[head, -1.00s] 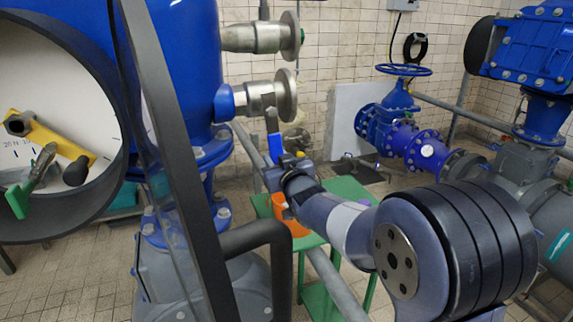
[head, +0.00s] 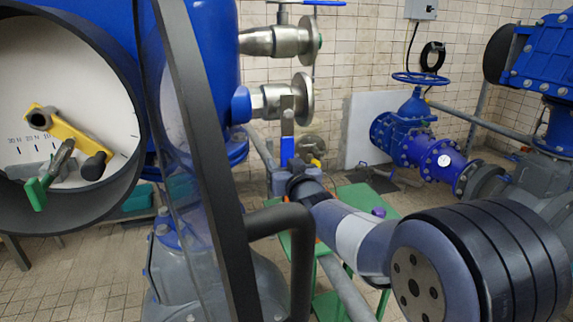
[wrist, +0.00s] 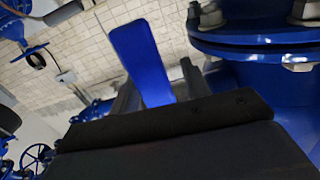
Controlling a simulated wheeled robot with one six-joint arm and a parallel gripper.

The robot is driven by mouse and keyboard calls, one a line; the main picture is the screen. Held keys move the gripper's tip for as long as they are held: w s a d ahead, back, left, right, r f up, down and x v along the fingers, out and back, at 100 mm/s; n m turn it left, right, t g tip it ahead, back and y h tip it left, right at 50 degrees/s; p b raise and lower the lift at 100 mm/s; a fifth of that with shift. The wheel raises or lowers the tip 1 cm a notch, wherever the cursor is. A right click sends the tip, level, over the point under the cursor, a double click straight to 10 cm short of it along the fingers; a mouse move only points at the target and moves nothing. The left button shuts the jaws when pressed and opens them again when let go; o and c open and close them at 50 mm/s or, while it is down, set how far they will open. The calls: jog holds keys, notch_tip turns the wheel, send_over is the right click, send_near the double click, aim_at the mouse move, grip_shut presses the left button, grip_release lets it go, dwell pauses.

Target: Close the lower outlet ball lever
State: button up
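The lower outlet ball lever (head: 287,130) is a blue-sleeved handle with a grey metal upper part. It hangs straight down from the lower outlet valve (head: 275,100) on the blue vessel. My gripper (head: 289,168) is at the lever's lower end in the head view, where its fingers are hard to make out. In the wrist view the blue lever (wrist: 143,60) rises between the two dark fingers of my gripper (wrist: 160,88). A narrow gap shows at the right finger; contact on the left cannot be told. The lever's lowest end is hidden behind my gripper.
The upper outlet valve (head: 275,40) with a blue lever (head: 325,3) is just above. A green table (head: 360,198) stands behind my arm. A dark round-framed gauge (head: 75,120) and a dark post stand at the left. A blue handwheel valve (head: 412,125) is at the right.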

jog(key=shift+o, duration=0.7)
jog(key=shift+s+d, duration=0.15)
jog(key=b+v, duration=0.2)
jog(key=v, duration=0.8)
jog(key=shift+s, duration=0.25)
jog(key=shift+w, duration=0.1)
jog(key=p+x, duration=0.2)
jog(key=x, duration=0.8)
jog(key=shift+w, duration=0.4)
